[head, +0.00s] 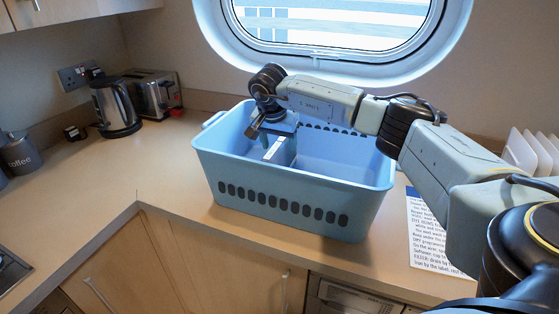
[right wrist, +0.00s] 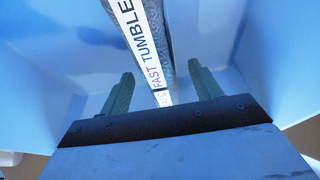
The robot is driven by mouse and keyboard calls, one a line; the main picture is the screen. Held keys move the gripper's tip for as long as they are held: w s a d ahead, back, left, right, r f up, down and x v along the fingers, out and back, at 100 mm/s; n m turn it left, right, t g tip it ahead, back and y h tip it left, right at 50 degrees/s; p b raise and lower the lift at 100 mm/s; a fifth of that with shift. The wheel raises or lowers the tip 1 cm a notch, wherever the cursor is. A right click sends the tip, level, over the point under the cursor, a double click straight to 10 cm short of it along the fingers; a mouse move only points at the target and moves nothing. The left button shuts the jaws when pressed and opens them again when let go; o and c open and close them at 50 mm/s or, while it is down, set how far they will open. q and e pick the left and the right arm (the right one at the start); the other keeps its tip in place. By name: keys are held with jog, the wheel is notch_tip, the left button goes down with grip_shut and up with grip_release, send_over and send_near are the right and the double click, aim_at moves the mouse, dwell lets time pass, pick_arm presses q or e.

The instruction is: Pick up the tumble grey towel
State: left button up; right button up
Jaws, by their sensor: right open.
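The grey towel (right wrist: 159,38) is a narrow upright strip with a white label that reads "FAST TUMBLE" in the right wrist view. It stands inside the light blue basket (head: 232,172) on the counter, and its label (head: 273,149) shows in the head view. My right gripper (head: 281,135) reaches down into the basket from above. In the right wrist view its jaws (right wrist: 160,69) are open, with one green finger on each side of the towel. Contact between fingers and towel cannot be told. My left gripper is not in view.
A printed card (head: 428,240) lies right of the basket. White upright plates (head: 532,152) stand at the far right. A kettle (head: 116,108), a toaster (head: 155,93) and a coffee tin (head: 20,153) are at the left. The counter left of the basket is clear.

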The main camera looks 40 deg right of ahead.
jog(key=shift+x, duration=1.5)
jog(key=shift+c, duration=0.4)
jog(key=c, duration=1.2)
